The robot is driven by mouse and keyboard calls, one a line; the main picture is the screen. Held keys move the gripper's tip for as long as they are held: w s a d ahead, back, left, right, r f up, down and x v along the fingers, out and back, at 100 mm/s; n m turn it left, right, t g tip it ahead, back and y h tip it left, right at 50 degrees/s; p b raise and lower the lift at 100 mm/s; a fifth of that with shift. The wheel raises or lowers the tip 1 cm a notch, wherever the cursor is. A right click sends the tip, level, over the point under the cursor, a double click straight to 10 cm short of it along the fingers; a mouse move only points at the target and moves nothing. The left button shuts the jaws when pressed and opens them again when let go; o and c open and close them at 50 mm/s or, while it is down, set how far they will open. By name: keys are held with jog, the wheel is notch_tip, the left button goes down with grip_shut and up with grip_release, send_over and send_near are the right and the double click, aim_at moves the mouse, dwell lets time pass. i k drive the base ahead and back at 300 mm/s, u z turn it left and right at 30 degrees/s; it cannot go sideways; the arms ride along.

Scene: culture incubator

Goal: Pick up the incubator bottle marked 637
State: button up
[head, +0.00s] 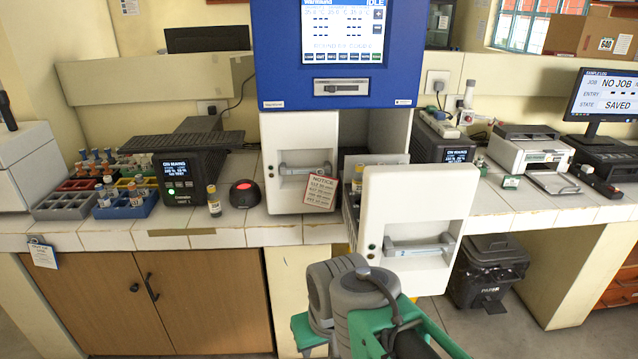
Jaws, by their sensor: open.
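The incubator (345,90) has a blue upper housing with a lit screen and two white drawers below. Its left drawer (297,145) is shut. Its right drawer (420,208) is pulled out towards me, and its tall front hides most of the inside. A small bottle (357,180) with an orange-yellow cap shows at the left side of the open drawer. Another small bottle (214,203) stands on the counter left of the incubator. I cannot read a number on either bottle. My arm's grey and green links rise in front of the open drawer, but my gripper's fingers do not show.
A notice card (320,192) leans at the left drawer. A black device (178,178), a red-topped puck (245,195) and colored racks of tubes (127,200) stand left on the counter (275,232). A printer (530,150) and monitor stand right. A bin (490,270) is below.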

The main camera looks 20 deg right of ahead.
aim_at(136, 198)
jog(key=u, duration=0.5)
jog(key=i, duration=0.5)
jog(key=u, duration=0.7)
jog(key=i, duration=1.65)
jog(key=z, duration=0.7)
